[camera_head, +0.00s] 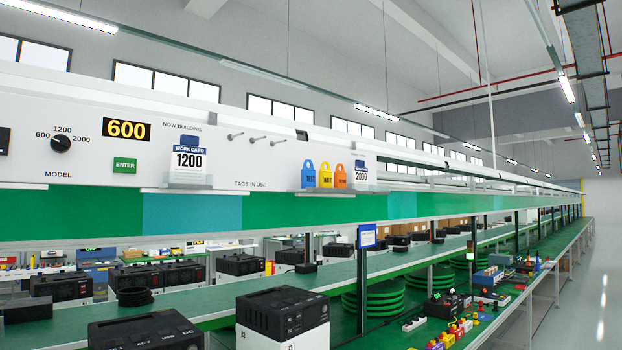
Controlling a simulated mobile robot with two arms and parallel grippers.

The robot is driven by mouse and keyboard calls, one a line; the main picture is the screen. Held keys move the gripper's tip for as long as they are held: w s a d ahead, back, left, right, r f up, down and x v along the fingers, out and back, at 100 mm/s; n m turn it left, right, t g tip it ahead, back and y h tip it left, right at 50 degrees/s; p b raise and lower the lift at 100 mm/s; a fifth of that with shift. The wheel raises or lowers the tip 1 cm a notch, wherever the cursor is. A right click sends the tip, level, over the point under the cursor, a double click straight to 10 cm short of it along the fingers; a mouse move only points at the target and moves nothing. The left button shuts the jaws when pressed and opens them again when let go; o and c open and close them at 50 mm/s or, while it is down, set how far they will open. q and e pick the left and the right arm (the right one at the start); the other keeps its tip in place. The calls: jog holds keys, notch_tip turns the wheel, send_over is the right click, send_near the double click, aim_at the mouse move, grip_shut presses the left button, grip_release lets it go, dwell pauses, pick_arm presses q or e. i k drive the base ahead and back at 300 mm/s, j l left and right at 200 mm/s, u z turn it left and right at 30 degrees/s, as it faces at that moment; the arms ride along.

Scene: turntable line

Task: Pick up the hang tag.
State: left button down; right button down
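Three hang tags with holed tops stand side by side on a small ledge (338,194) on the white panel: a blue tag (309,177), a yellow tag (325,177) and an orange tag (340,178). Each bears small lettering; the blue one seems to read "TEST", and the others are too small to read surely. Three pegs (257,140) stick out of the panel to their left, above the words "TAGS IN USE", and look empty. Neither of my grippers is in view.
A work card "1200" (188,162) and a work card "2000" (361,170) stand on either side of the pegs and tags. The panel has a "600" display (127,129), a model knob (61,144) and a green ENTER button (125,165). Black-topped units (282,312) stand below.

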aim_at(308, 174)
jog(key=i+l, duration=0.2)
jog(key=i, duration=0.3)
jog(key=i+l, duration=0.25)
jog(key=i, duration=0.25)
jog(key=i+l+z, duration=0.1)
jog(key=i, duration=0.4)
jog(key=l, duration=0.1)
